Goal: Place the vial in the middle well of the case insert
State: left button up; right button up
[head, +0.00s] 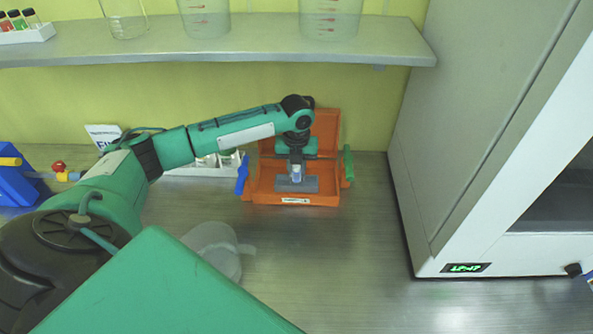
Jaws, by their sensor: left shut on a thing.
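An orange case (262,183) stands open on the bench with its lid raised at the back. A grey insert (312,185) lies in it; its wells are too small to make out. My left gripper (296,168) reaches down over the case from the left and is shut on the small pale vial (296,175). The vial is upright at the insert, about mid-width. I cannot tell whether its lower end is inside a well or just above. My right gripper is not in view.
A blue handle (242,174) and a green one (348,163) flank the case. A white rack (205,170) stands left behind my arm. A clear container (215,248) is in front. A large white machine (470,150) stands right. A shelf (240,42) with glassware overhangs the back.

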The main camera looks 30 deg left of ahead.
aim_at(297, 166)
pick_arm(q)
jog(key=shift+f, duration=1)
jog(key=shift+f, duration=0.15)
jog(key=o, duration=1)
notch_tip(297, 166, up, 11)
jog(key=shift+r+b, duration=0.2)
jog(key=shift+b, duration=1)
jog(key=shift+r, duration=0.5)
